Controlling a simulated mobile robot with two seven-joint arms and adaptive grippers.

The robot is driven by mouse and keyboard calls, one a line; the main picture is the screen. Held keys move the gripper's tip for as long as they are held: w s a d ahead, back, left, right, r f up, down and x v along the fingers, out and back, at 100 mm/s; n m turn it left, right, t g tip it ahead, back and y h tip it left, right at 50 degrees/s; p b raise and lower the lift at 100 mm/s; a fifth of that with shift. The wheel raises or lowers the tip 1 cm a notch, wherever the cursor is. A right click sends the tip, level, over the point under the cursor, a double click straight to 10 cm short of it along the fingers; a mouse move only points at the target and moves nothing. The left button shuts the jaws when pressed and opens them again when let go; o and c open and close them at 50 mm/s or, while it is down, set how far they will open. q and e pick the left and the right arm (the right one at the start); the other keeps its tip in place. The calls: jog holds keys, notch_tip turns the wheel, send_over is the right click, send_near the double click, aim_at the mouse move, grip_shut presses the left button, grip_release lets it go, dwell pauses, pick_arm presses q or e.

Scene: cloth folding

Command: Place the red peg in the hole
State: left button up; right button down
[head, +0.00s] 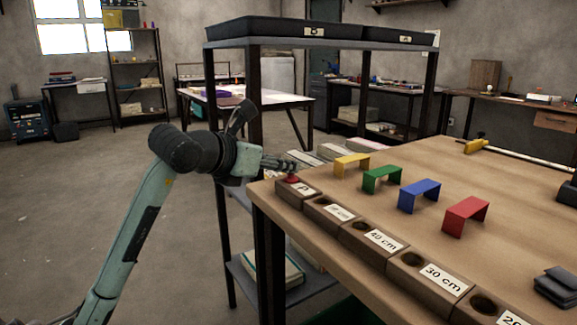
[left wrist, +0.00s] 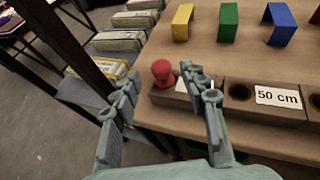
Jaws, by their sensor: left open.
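The red peg (head: 292,179) stands at the left end block of a row of wooden blocks with holes on the table edge. It also shows in the left wrist view (left wrist: 162,70), with its rounded head up; its lower end is hidden. Dark round holes (head: 411,259) show in other blocks, such as the one beside the 50 cm label (left wrist: 240,92). My left gripper (head: 285,164) is open at the peg's end of the row. In the left wrist view the peg's head appears between the spread fingertips (left wrist: 163,84), and no contact is visible. My right gripper is not in view.
Yellow (head: 352,163), green (head: 382,178), blue (head: 419,194) and red (head: 466,214) bridge-shaped pieces stand behind the blocks on the wooden table (head: 400,160). A dark shelf rack (head: 258,110) stands close behind my left arm. Dark objects (head: 558,284) lie at the right.

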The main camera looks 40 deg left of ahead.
pick_arm(q)
jog(key=v, duration=0.6)
jog(key=shift+s, duration=0.3)
jog(key=shift+r, duration=0.15)
